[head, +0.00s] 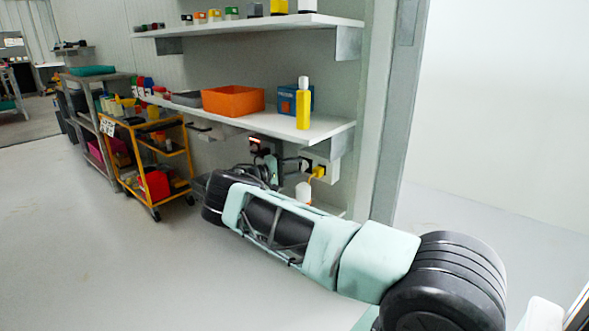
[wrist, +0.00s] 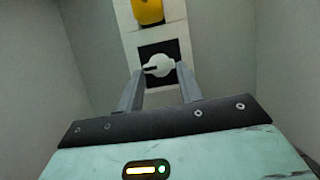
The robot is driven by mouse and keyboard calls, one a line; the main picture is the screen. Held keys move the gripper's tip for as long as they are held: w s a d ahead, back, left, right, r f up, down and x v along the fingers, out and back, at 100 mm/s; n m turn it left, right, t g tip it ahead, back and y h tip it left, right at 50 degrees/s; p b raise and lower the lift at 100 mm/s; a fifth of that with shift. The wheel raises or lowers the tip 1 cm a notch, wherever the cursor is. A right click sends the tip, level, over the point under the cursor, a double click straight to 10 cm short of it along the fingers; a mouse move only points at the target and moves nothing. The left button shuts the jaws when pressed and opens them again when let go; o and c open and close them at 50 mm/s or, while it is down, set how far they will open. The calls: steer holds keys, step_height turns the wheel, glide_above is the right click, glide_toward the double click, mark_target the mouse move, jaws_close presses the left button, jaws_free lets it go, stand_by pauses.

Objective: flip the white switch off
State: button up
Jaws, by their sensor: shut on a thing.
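The white switch (wrist: 158,64) is a round rotary knob with a short dark mark, set on a black square plate (wrist: 172,47) on a pale wall panel. In the wrist view my gripper (wrist: 160,72) has one finger on each side of the knob, and it is shut on it. In the head view my gripper (head: 270,165) reaches to the wall under the lower shelf. The knob cannot be made out there, and the arm hides part of that area.
A yellow fixture (wrist: 148,11) sits above the switch on the same panel. The lower shelf (head: 335,131) overhangs the arm and holds an orange bin (head: 233,100) and a yellow bottle (head: 303,105). An orange cart (head: 150,160) stands left. The floor in front is clear.

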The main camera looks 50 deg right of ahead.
steer(key=o, duration=1)
steer(key=shift+a, duration=0.1)
steer(key=p+v, duration=0.1)
steer(key=v, duration=1.6)
steer(key=shift+a, duration=0.1)
steer(key=shift+p, duration=0.3)
